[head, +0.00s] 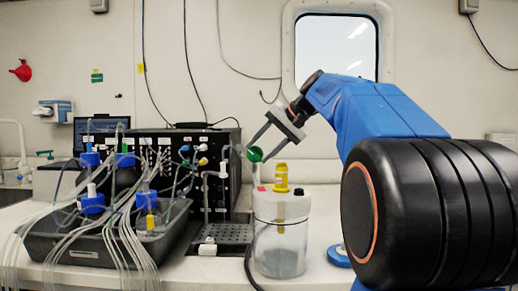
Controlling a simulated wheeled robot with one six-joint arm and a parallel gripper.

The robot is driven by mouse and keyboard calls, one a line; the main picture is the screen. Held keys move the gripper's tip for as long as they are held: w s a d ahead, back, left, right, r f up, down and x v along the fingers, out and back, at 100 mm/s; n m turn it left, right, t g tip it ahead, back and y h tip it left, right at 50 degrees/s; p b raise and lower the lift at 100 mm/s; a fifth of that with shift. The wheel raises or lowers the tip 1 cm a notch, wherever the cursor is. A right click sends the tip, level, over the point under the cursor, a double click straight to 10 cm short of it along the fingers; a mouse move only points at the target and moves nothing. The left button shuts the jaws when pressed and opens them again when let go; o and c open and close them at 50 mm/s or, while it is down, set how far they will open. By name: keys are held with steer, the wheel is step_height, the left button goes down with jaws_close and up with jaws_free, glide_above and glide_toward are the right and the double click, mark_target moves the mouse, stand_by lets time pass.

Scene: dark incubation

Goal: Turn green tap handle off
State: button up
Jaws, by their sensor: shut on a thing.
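The green tap handle (255,154) is a small round green piece above the left side of a clear jar (280,243) with a white lid. My gripper (262,146) comes in from the upper right and is shut on the green tap handle. Its fingers reach down and left on either side of the handle. How the handle is turned is too small to tell.
A yellow fitting (281,178) stands on the jar lid close below my gripper. A black instrument box (218,160) with coloured fittings is at the left. A dark tray (110,255) holds blue-capped bottles and many loose tubes. Bare white bench (318,215) shows right of the jar.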

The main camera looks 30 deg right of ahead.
steer(key=t+y, duration=0.2)
steer(key=f+m+y, duration=0.1)
steer(key=shift+s+d+f+t, duration=0.1)
steer(key=shift+s+d+t, duration=0.15)
steer(key=shift+d+t, duration=0.15)
steer(key=shift+f+m+t+y, duration=0.3)
steer(key=shift+m+t+y, duration=0.1)
steer(key=shift+t+y, duration=0.35)
steer(key=shift+f+m+t+y, duration=0.35)
steer(key=shift+t+y, duration=0.2)
steer(key=shift+t, duration=0.4)
steer(key=shift+y, duration=0.3)
steer(key=o, duration=1)
steer(key=shift+o, duration=0.2)
steer(key=shift+s, duration=0.1)
steer(key=v, duration=1.7)
steer(key=shift+s, duration=0.15)
